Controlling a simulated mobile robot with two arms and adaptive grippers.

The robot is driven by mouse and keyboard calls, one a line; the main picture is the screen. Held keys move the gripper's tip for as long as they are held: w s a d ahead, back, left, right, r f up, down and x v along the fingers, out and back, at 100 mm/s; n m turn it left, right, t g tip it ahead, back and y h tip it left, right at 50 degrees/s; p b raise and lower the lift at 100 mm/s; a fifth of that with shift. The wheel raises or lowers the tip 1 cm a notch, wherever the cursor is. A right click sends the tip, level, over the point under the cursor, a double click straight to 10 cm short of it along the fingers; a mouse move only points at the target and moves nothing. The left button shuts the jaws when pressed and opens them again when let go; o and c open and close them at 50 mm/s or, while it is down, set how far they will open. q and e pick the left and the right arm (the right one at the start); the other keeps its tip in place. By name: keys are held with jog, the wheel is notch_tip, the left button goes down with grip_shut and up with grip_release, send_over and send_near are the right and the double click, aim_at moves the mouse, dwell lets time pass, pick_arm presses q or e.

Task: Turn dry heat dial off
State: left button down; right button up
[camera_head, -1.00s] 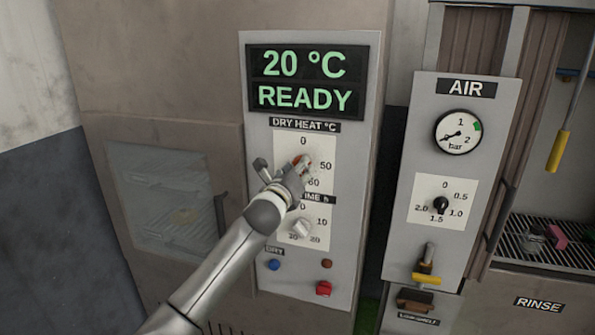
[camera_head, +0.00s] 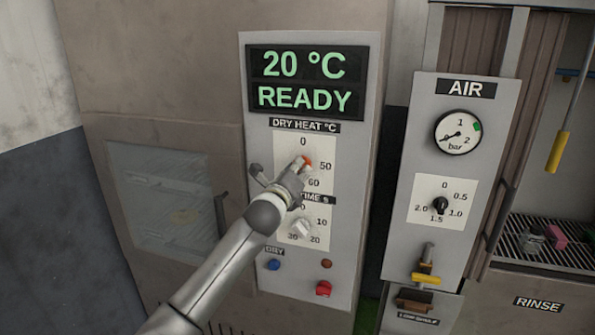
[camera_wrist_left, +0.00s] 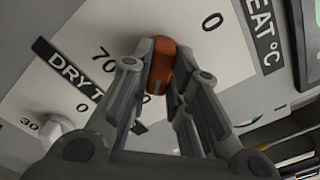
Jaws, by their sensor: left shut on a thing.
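The dry heat dial (camera_head: 306,160) is an orange-red knob on the white scale plate under the DRY HEAT °C label (camera_head: 304,125). My left gripper (camera_head: 299,168) is at the dial, and its fingers cover part of it and of the scale. In the left wrist view the orange-red dial (camera_wrist_left: 160,62) sits between the two fingertips of my left gripper (camera_wrist_left: 158,85), which are shut on it. The dial's pointer direction cannot be made out. The display (camera_head: 305,82) reads 20 °C and READY. My right gripper does not show.
Below is the time dial (camera_head: 300,228), a white knob, with a blue button (camera_head: 274,264) and a red button (camera_head: 324,289) lower down. To the right stands the AIR panel (camera_head: 452,130) with a gauge and a black knob. A windowed door (camera_head: 165,200) is at left.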

pick_arm(q)
jog(key=n, duration=1.7)
jog(key=shift+f, duration=0.15)
jog(key=n, duration=1)
jog(key=shift+n, duration=0.3)
jog(key=c, duration=1.4)
grip_release()
jog(key=shift+o, duration=0.2)
